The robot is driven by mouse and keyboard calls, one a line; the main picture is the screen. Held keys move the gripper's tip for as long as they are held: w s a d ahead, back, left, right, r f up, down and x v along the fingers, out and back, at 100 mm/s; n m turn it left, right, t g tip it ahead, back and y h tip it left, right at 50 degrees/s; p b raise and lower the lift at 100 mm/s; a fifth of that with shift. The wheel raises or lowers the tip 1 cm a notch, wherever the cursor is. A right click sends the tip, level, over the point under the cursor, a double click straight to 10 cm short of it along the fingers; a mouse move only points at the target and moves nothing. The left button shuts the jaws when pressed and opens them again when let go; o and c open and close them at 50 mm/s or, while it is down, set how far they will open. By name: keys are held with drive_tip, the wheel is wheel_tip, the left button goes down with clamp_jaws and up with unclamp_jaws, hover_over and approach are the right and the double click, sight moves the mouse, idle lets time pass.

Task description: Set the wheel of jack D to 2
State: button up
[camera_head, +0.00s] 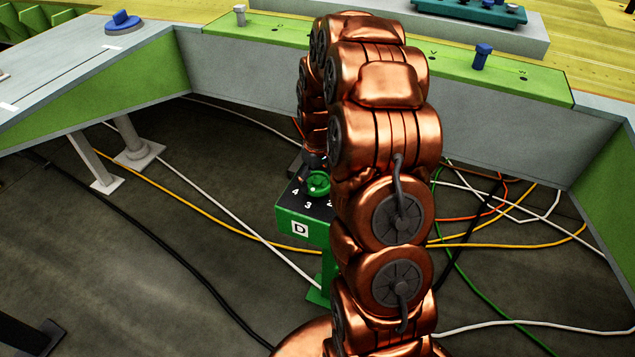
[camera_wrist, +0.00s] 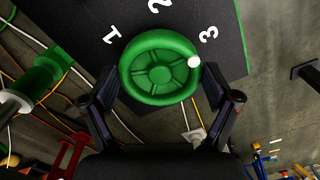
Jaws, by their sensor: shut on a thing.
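Jack D (camera_head: 289,221) is a green stand with a black top and a white D plate, left of my arm in the head view. Its green wheel (camera_head: 318,184) lies on the top, with 4, 3 and part of 2 showing. In the wrist view the wheel (camera_wrist: 160,99) has spokes and a white dot (camera_wrist: 194,62) on its rim. The dot is near the 3 (camera_wrist: 209,33), slightly clockwise of it; 2 and 1 lie further counter-clockwise. My gripper (camera_wrist: 161,80) is shut on the wheel, one finger on each side. The 4 is not visible in the wrist view.
Cables in several colours run over the dark floor around the stand. The green and grey jig frame (camera_head: 250,75) rises behind it, with a support leg (camera_head: 95,162) at the left. My copper arm hides the stand's right part.

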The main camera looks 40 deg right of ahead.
sight(319, 180)
drive_tip(key=n, duration=0.5)
drive_tip(key=shift+d+n+b, duration=0.1)
drive_tip(key=shift+n+b, duration=0.2)
drive_tip(key=shift+b, duration=0.1)
drive_tip(key=n, duration=0.4)
drive_tip(key=shift+d+n, duration=0.1)
drive_tip(key=shift+n, duration=0.3)
drive_tip(key=o, duration=0.9)
wheel_tip(319, 180, up, 12)
idle(0.7)
